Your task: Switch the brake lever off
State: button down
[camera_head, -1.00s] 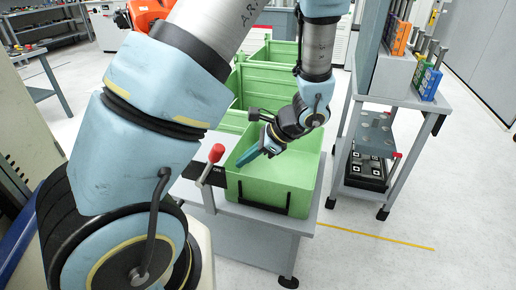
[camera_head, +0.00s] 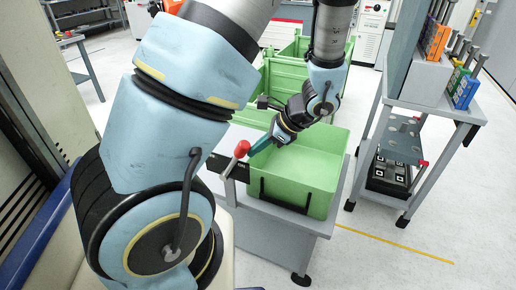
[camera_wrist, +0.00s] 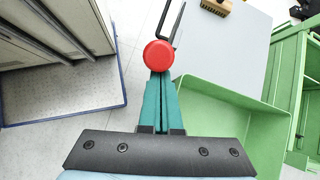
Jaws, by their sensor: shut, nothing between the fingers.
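The brake lever has a red knob (camera_head: 242,149) on a short grey stem, beside a black plate (camera_head: 222,165) at the cart's left edge. The plate's lettering is too small to read. In the wrist view the red knob (camera_wrist: 158,55) appears just beyond my fingertips. My gripper (camera_head: 252,153) is shut and empty, its teal fingers pointing down-left at the knob. It also shows in the wrist view (camera_wrist: 159,78), with the fingers together. The tips are at or very close to the knob; I cannot tell whether they touch. The lever's stem is mostly hidden in the wrist view.
A green bin (camera_head: 310,172) sits on the grey cart (camera_head: 275,235), right of the lever. More green bins (camera_head: 284,82) stand behind it. A grey trolley (camera_head: 462,112) with tools is at the right. Open floor (camera_head: 400,262) lies in front.

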aim_at(247, 141)
jog(key=shift+a+r, duration=0.15)
jog(key=w+a+r+g+h+p, duration=0.1)
jog(key=a+p, duration=0.1)
jog(key=p, duration=0.1)
jog(key=shift+w+r+h, duration=0.1)
jog(key=shift+r+h, duration=0.3)
jog(key=a+h+p, duration=0.1)
jog(key=w+a+r+p, duration=0.1)
jog(key=p, duration=0.1)
jog(key=shift+w+a+g+h, duration=0.15)
jog(key=shift+a+g+h, duration=0.1)
jog(key=shift+g+h, duration=0.15)
jog(key=w+a+p, duration=0.1)
jog(key=w+a, duration=0.4)
jog(key=a, duration=0.4)
jog(key=shift+a+f+p, duration=0.15)
jog(key=shift+f+p, duration=0.2)
jog(key=shift+p, duration=0.05)
jog(key=shift+w, duration=0.1)
